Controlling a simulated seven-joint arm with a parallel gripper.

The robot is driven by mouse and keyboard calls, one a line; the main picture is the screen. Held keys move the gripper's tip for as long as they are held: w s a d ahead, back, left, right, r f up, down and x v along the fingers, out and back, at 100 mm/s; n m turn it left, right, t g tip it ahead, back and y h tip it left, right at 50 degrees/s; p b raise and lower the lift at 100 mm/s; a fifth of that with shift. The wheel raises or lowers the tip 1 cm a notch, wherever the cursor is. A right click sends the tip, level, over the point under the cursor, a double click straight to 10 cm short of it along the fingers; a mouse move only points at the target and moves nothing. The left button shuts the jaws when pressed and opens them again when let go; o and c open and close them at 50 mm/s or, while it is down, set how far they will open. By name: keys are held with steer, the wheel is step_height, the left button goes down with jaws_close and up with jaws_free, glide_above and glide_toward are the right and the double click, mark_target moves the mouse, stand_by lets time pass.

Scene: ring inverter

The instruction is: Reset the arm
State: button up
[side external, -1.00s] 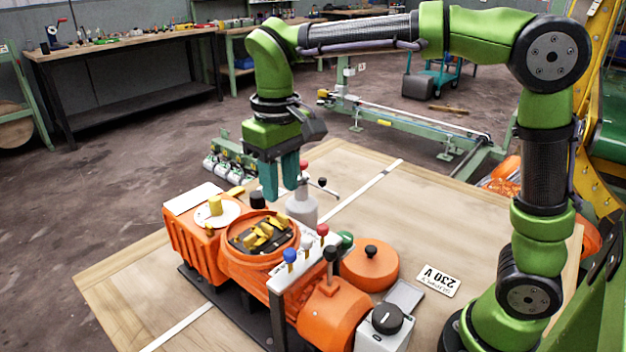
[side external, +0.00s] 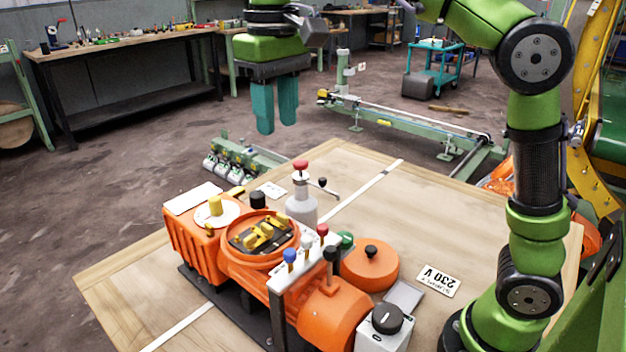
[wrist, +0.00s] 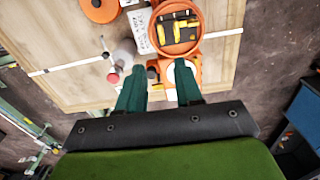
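My gripper (side external: 275,108) hangs in the air well above the wooden table, with its teal fingers pointing down. It is above and behind the orange machine (side external: 335,316) in the side external view. In the wrist view, my gripper (wrist: 158,82) shows two fingers apart with nothing between them. The machine's round orange housing with black and yellow parts (wrist: 176,30) lies beyond the fingertips there. No object is held.
The wooden table (side external: 480,225) carries a grey bottle with a red top (side external: 301,205), an orange lid with a black knob (side external: 370,264) and a 230 V label (side external: 437,280). Upright coloured levers stand on the machine. The air around my gripper is clear.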

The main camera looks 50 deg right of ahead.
steer(key=s+d+f+m+t+y, duration=0.1)
steer(key=s+d+f+m+t, duration=0.1)
steer(key=s+f, duration=0.4)
steer(key=s+d+f+m+t+y, duration=0.1)
steer(key=s+d+f+t, duration=0.4)
steer(key=s+d+f, duration=0.2)
steer(key=shift+f+m, duration=0.2)
steer(key=shift+m, duration=0.2)
stand_by(1.5)
